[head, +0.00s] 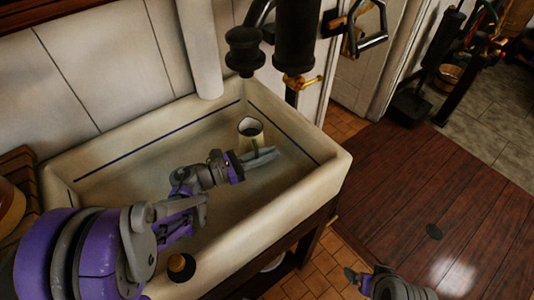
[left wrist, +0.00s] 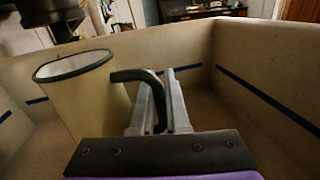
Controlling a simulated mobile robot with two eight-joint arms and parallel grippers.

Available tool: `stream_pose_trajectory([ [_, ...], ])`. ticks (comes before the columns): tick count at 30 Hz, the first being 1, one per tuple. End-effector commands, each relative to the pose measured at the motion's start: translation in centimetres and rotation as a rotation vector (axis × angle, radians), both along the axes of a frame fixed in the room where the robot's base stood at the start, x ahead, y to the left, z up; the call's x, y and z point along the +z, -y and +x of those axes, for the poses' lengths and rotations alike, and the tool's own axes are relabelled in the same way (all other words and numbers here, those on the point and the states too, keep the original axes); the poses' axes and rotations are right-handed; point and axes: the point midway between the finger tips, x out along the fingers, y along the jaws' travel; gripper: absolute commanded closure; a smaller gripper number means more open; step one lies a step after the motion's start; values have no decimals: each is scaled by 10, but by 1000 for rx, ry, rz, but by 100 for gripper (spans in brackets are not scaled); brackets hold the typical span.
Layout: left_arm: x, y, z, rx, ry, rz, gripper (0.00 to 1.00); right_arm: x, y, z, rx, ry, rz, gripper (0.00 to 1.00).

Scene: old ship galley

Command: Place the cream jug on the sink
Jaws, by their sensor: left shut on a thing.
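The cream jug (head: 249,130) has a dark rim and a dark green handle. It is inside the pale sink (head: 110,203), near the back right corner. My left gripper (head: 263,156) reaches into the sink and is shut on the jug's handle. In the left wrist view the jug (left wrist: 80,98) stands left of the fingers (left wrist: 158,108), roughly upright, with the handle between them. Its base is hidden, so I cannot tell whether it touches the sink floor. Part of my right arm (head: 395,287) shows at the bottom edge; its fingers are unclear.
A dark pump with a brass tap (head: 300,82) hangs over the sink's back right edge. A dark round knob-like thing (head: 181,267) is at the sink's front left. The sink walls rise around my left gripper.

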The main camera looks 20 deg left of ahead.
Motion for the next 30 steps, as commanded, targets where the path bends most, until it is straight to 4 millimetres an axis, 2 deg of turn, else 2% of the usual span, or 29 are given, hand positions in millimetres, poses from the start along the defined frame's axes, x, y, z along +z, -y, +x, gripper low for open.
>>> stream_pose_trajectory([
  [6,-4,0,0,0,1,-1,100,-4,0,0,0,-1,0,0],
  [7,-3,0,0,0,0,0,82,-3,0,0,0,-1,0,0],
  [11,-2,0,0,0,0,0,58,-2,0,0,0,-1,0,0],
  [22,2,0,0,0,1,1,57,2,0,0,0,1,0,0],
  [26,0,-15,-11,4,0,1,57,0,0,0,0,0,0,0],
  [30,0,-39,-30,7,0,3,57,-1,0,0,0,0,0,0],
])
